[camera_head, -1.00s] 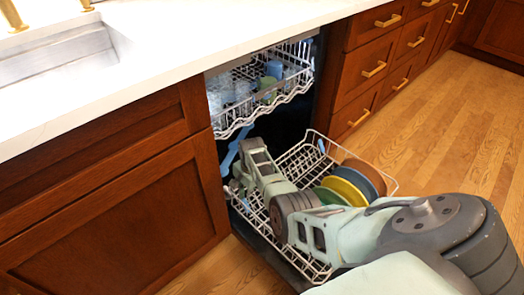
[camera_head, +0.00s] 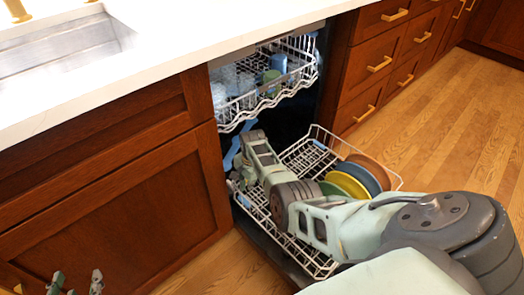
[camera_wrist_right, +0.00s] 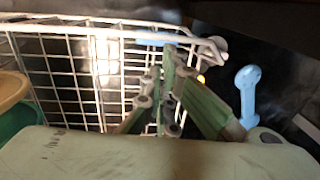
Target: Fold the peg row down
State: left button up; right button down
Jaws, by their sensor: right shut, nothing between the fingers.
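The lower rack (camera_head: 327,262) is pulled out over the open dishwasher door. My right gripper (camera_wrist_right: 165,108) is shut and empty at the rack's wire side wall in the right wrist view, just below a blue piece (camera_wrist_right: 152,41) on the rim. In the head view my right arm reaches across the rack and its fingertips (camera_head: 237,186) show small at the rack's left side. I cannot pick out the peg row from the other wires, and my arm hides part of the rack. My left gripper (camera_head: 75,285) shows at the bottom left, its fingers apart, away from the rack.
Several coloured plates, one of them yellow (camera_head: 347,186), stand at the rack's right. The upper rack (camera_head: 237,117) holds glasses and cups above my right gripper. A light blue part (camera_wrist_right: 247,95) stands right of the fingers. The wood floor at right is clear.

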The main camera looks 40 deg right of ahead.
notch_tip(320, 180, up, 12)
jog(key=s, duration=0.1)
jog(key=shift+s, duration=0.15)
dwell(0.3)
jog(key=shift+f, duration=0.15)
